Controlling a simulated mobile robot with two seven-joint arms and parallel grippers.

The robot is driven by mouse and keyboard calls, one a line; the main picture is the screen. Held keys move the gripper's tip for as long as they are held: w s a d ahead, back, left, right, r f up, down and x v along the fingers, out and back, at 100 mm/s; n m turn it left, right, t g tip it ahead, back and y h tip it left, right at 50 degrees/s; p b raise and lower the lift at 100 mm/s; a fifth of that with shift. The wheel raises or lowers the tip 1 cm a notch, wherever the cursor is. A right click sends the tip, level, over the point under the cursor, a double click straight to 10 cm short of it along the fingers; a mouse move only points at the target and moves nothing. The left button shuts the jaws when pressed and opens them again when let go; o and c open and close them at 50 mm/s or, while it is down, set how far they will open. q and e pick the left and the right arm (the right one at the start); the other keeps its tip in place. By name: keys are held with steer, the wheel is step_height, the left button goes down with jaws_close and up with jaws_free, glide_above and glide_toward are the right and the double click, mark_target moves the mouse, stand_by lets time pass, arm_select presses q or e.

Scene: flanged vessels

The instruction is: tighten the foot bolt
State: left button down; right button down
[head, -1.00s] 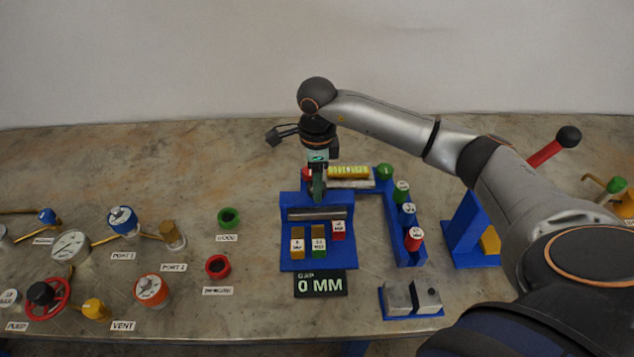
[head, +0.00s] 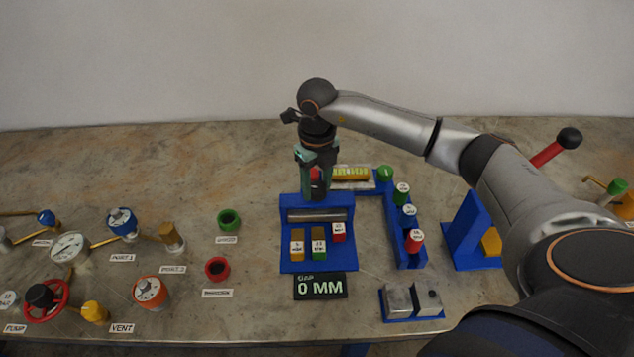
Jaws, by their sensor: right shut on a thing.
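My right gripper (head: 316,187) points straight down just behind the blue stand (head: 289,205). Its two green fingers stand side by side and are shut on a small red piece (head: 315,174), which shows between them. I cannot tell whether this red piece is the foot bolt; its lower part is hidden by the fingers and the stand. The stand holds a grey horizontal bar (head: 317,215) and several small labelled blocks, including a red one (head: 338,231). The display (head: 320,287) in front reads "GAP 0 MM". My left gripper is not in view.
Right of the stand, a blue rack (head: 392,220) holds several labelled knobs, with a green ball (head: 384,173) at its back end. Grey blocks (head: 398,298) sit at the front. Gauges, valves and a red handwheel (head: 46,300) fill the left. The back left of the table is clear.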

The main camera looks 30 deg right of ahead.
steer(key=m, duration=0.4)
steer(key=shift+r+m, duration=0.1)
steer(key=shift+m, duration=0.3)
steer(key=m+p, duration=0.1)
steer(key=m, duration=0.2)
steer(key=shift+m, duration=0.3)
steer(key=m+p, duration=0.1)
steer(key=m, duration=0.3)
steer(key=shift+m+p, duration=0.5)
steer(key=shift+m, duration=1.6)
steer(key=shift+c, duration=1.3)
jaws_free()
